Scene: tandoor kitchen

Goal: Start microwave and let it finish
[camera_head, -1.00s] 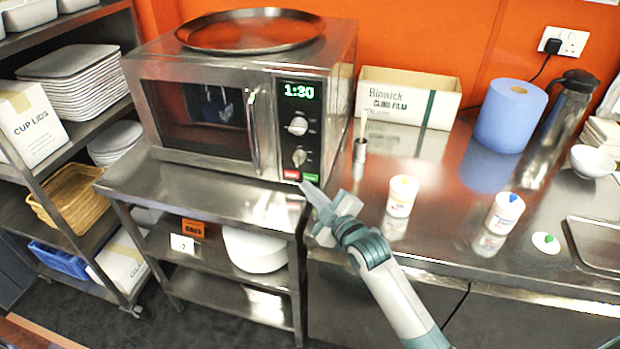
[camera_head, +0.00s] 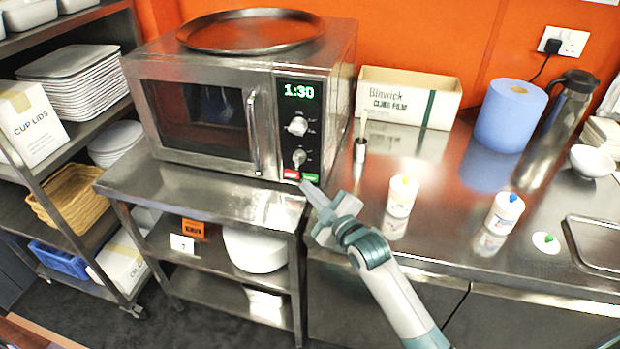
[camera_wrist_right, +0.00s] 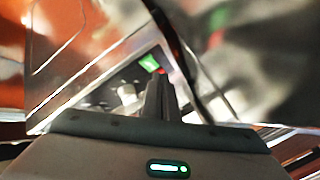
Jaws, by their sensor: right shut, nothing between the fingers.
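The steel microwave (camera_head: 200,66) stands on a steel stand, its door shut and its window dark. Its green display (camera_head: 299,91) reads 1:30. Below it are two knobs, then a red button (camera_head: 291,174) and a green button (camera_head: 310,177) at the panel's bottom. My right gripper (camera_head: 306,187) is shut and empty, its tip just below and in front of these buttons. In the right wrist view the shut fingers (camera_wrist_right: 160,88) point at the panel, with the green button (camera_wrist_right: 148,62) and a bit of red at their tip. I cannot tell whether they touch. My left gripper is not in view.
A round metal tray (camera_head: 250,32) lies on the microwave. On the counter to the right stand a metal cup (camera_head: 360,152), a cling film box (camera_head: 408,97), two white bottles and a blue roll (camera_head: 511,116). A shelf rack stands left.

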